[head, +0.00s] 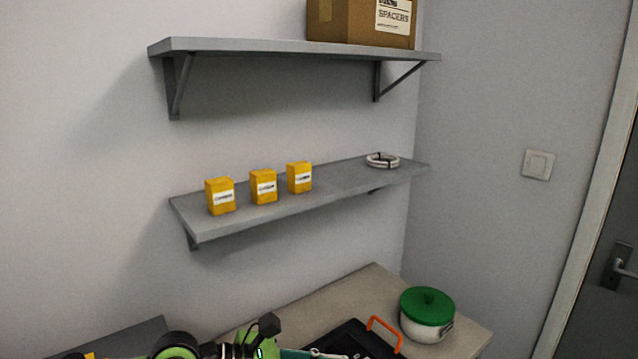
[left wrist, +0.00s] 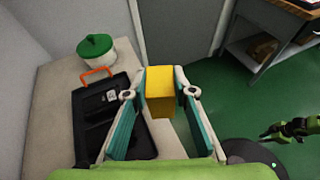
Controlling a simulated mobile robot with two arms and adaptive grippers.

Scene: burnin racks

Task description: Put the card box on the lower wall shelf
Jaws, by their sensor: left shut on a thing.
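My left gripper (left wrist: 160,94) is shut on a yellow box (left wrist: 160,85), held between its two fingertips in the left wrist view. I take this box to be the card box; no label shows on the sides I see. In the head view only part of my left wrist and a teal finger edge show at the bottom; the held box is not clearly visible there. The lower wall shelf (head: 300,203) is grey and bears three yellow labelled boxes (head: 263,187) on its left and middle part.
A white cable coil (head: 382,160) lies at the shelf's right end, with bare shelf between it and the boxes. The upper shelf (head: 270,47) holds a cardboard box (head: 345,20). Below are a green-lidded pot (head: 427,314) and a black tray (left wrist: 92,125) with orange handle.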

